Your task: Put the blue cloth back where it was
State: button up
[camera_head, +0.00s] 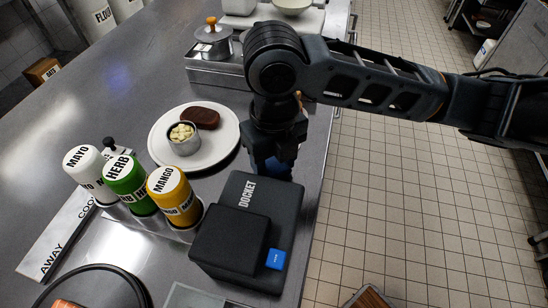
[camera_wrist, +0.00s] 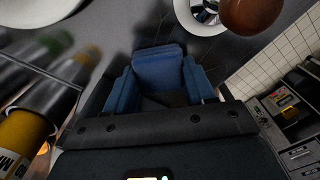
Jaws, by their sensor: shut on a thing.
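My gripper (camera_head: 273,160) points down at the counter's right edge, just behind the black docket box. It is shut on the blue cloth (camera_wrist: 158,62), which looks folded and sits between the blue-sided fingers in the wrist view. In the head view only a bit of dark blue shows below the jaws, mostly hidden by my gripper. I cannot tell whether the cloth touches the counter.
The docket box (camera_head: 272,196) stands close in front. Mayo (camera_head: 84,160), herb (camera_head: 124,180) and mango (camera_head: 172,190) bottles stand left of it. A white plate (camera_head: 222,150) with food lies close behind left. The tiled floor lies right.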

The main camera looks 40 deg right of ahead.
aim_at(274, 166)
jog(key=shift+f, duration=0.15)
jog(key=o, duration=1)
notch_tip(274, 166, up, 12)
jog(key=shift+r, duration=0.2)
